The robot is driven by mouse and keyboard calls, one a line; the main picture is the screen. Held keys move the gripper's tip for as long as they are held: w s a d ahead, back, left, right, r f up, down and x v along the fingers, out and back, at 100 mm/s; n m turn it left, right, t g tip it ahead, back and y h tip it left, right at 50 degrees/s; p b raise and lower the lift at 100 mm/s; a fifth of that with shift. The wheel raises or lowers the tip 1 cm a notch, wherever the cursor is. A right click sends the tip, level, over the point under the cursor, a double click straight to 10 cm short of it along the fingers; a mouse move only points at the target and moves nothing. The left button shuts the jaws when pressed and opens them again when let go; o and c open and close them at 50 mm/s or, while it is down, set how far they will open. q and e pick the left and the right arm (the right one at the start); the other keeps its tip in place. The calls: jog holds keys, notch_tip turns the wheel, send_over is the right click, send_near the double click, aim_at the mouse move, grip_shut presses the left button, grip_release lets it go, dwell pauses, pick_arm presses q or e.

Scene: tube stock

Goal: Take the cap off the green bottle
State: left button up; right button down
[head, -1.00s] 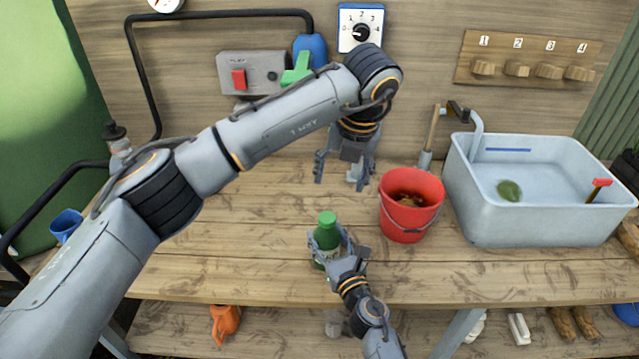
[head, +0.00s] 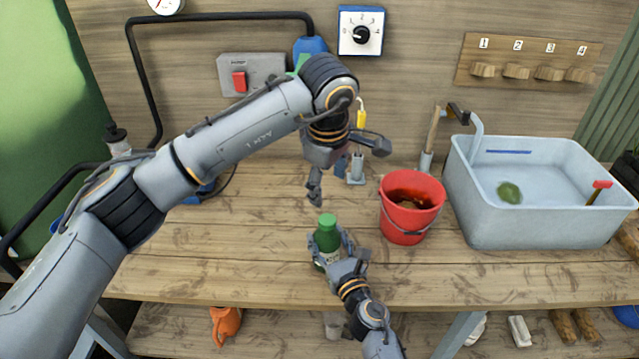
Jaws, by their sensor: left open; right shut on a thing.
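The green bottle (head: 326,241) stands upright near the front middle of the table, with its green cap (head: 327,220) on top. My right gripper (head: 331,250) is shut around the bottle's body from the front, and its fingers hide part of the body. My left gripper (head: 346,170) is open and empty, above and behind the bottle, with its fingers spread and tilted. It is apart from the cap.
A red bucket (head: 409,230) stands close to the right of the bottle. A grey sink (head: 540,225) takes up the table's right side. A small grey fixture (head: 356,169) stands behind my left gripper. The table (head: 200,255) is clear to the bottle's left.

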aim_at(328, 220)
pick_arm(q)
jog(key=w+f+m, duration=0.1)
jog(key=f+m, duration=0.3)
jog(key=m, duration=0.1)
jog(key=f+m, duration=0.4)
jog(key=m, duration=0.1)
jog(key=w+f+m+h, duration=0.1)
jog(key=f+m, duration=0.2)
jog(key=m, duration=0.2)
jog(key=shift+w+a+f+m, duration=0.1)
jog(key=shift+w+f+m, duration=0.2)
jog(key=shift+f, duration=0.1)
